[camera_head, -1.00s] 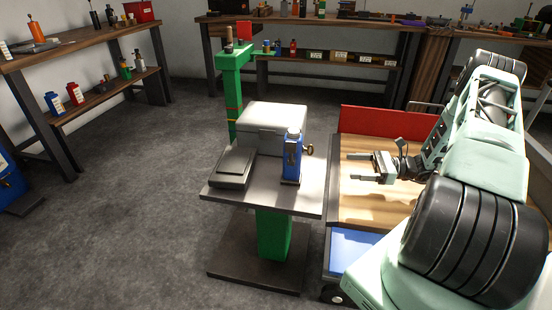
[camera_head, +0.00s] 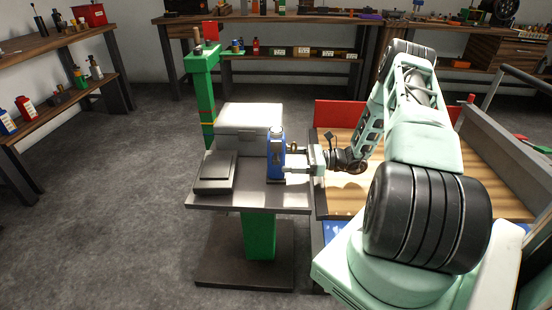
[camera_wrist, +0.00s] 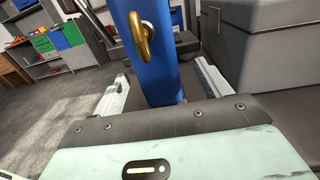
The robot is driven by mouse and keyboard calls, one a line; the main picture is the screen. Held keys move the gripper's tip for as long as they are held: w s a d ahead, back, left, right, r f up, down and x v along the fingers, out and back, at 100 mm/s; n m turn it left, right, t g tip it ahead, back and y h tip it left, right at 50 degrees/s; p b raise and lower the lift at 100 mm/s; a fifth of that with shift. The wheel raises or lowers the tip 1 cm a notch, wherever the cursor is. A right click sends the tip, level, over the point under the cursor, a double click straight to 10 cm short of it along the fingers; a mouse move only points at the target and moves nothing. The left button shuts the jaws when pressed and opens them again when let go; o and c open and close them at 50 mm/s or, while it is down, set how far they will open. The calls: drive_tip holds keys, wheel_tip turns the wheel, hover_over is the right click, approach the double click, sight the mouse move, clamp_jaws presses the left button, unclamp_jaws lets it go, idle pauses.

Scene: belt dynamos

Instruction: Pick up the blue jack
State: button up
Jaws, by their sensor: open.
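The blue jack (camera_head: 275,155) stands upright on the dark metal top of a green-legged stand (camera_head: 248,198). In the wrist view the blue jack (camera_wrist: 160,62) rises between my two fingers, with a brass ring-shaped part on its near face. My gripper (camera_head: 290,168) has come in from the right at the jack's side; in the wrist view my gripper (camera_wrist: 160,88) is open with one finger on each side of the jack. I cannot tell whether either finger touches it.
A grey box (camera_head: 250,122) stands right behind and left of the jack, close to one finger. A low dark block (camera_head: 214,172) lies left on the stand. A wooden-topped cart (camera_head: 335,200) with a red back panel is under my arm. Open floor lies left.

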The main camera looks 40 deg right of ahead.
sight(270, 159)
drive_tip(key=shift+x, duration=3.2)
drive_tip(key=shift+s+a+r, duration=0.1)
drive_tip(key=shift+a+r, duration=0.05)
clamp_jaws()
drive_tip(key=shift+r, duration=0.1)
